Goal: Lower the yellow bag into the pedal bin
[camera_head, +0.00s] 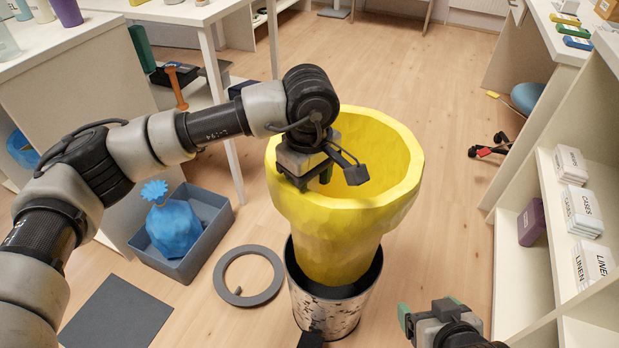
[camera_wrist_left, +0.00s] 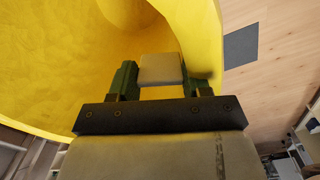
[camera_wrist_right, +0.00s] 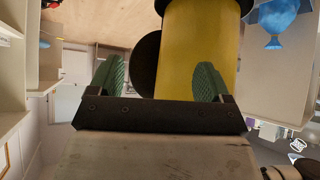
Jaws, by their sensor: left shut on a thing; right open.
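The yellow bag (camera_head: 345,240) is wide and open at the top, with a thick rolled rim. Its narrower lower part is inside the mouth of the speckled metal pedal bin (camera_head: 325,308); its bottom is hidden. The flared top stands well above the bin. My right gripper (camera_head: 432,308) is open and empty, low to the right of the bin. The bag shows beyond its fingers in the right wrist view (camera_wrist_right: 197,55).
A grey ring (camera_head: 219,272) lies on the floor left of the bin. A grey tray (camera_head: 215,232) holds a tied blue bag (camera_head: 172,230). A dark mat (camera_head: 115,315) lies at lower left. White shelves (camera_head: 520,270) stand at right. The floor behind the bag is mostly clear.

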